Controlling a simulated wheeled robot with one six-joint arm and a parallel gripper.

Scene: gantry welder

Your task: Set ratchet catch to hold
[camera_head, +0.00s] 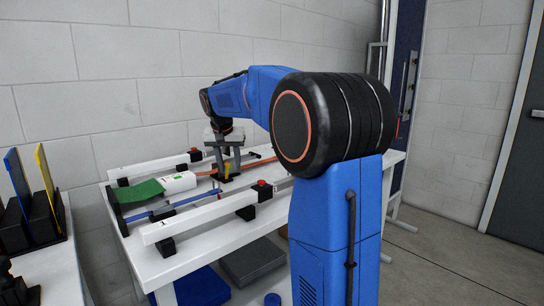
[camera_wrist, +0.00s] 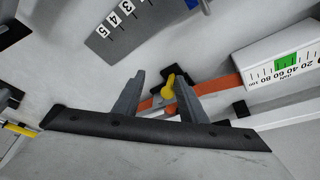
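A small yellow lever on a black base, likely the ratchet catch (camera_wrist: 170,86), shows in the wrist view over an orange strip (camera_wrist: 232,82). My gripper (camera_wrist: 160,78) has its two grey fingers spread on either side of the lever. The lever is nearer the right finger, and I cannot tell whether they touch. In the head view my gripper (camera_head: 227,171) points down at the white table, with a bit of yellow between its fingers. The catch's base is mostly hidden there.
White rails (camera_head: 205,219) with black blocks and red knobs run along the table (camera_head: 185,258). A white scale box (camera_wrist: 280,62) with a green band stands right of the lever. A grey numbered plate (camera_wrist: 112,38) lies upper left. A green piece (camera_head: 139,191) is at left.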

